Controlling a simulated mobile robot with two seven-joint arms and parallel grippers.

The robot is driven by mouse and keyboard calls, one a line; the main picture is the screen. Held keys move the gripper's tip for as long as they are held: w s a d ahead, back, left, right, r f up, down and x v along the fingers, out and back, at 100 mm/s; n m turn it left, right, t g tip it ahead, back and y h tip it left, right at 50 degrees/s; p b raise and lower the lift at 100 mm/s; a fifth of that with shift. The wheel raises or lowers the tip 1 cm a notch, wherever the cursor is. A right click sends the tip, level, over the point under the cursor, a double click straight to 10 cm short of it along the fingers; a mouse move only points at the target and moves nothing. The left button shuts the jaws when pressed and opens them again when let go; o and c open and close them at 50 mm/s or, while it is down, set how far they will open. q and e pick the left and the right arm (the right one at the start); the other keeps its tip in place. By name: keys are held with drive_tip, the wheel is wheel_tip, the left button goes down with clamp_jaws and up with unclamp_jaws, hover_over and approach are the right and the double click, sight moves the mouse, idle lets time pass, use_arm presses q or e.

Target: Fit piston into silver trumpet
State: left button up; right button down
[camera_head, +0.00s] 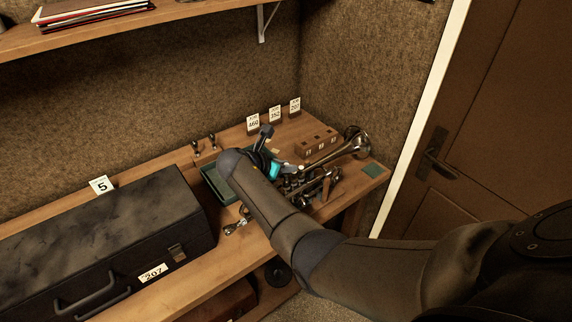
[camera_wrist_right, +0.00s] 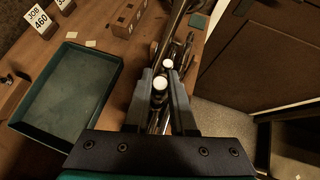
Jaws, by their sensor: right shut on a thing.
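The silver trumpet (camera_head: 340,151) lies near the right end of the bench, its bell toward the wall. Part of it shows beyond my fingers in the wrist view (camera_wrist_right: 178,22). My right gripper (camera_wrist_right: 160,80) is shut on a piston (camera_wrist_right: 160,96) with a pale round top, held at the trumpet's valves. A second pale-topped part (camera_wrist_right: 168,65) stands just beyond it. I cannot tell how deep the held piston sits, as the fingers and its top hide its lower end. My right forearm covers part of the bench in the head view. My left gripper is not in view.
A green tray (camera_wrist_right: 112,88) lies left of my gripper. A wooden block with holes (camera_head: 318,142) and job cards (camera_head: 253,123) stand behind. A dark case (camera_head: 110,235) fills the bench's left. A small green pad (camera_head: 370,170) lies at the right end.

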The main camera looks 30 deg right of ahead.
drive_tip(key=shift+f+b, duration=0.45)
drive_tip(key=shift+f, duration=0.3)
drive_tip(key=c, duration=0.7)
unclamp_jaws()
drive_tip(key=shift+s+f, duration=0.1)
drive_tip(key=shift+f, duration=0.1)
drive_tip(key=shift+r, duration=0.1)
drive_tip(key=shift+a+r, duration=0.3)
drive_tip(key=shift+a, duration=0.05)
drive_tip(key=p+v, duration=0.1)
drive_tip(key=v, duration=1.3)
drive_tip(key=shift+s+a+r, duration=0.1)
drive_tip(key=shift+r, duration=0.05)
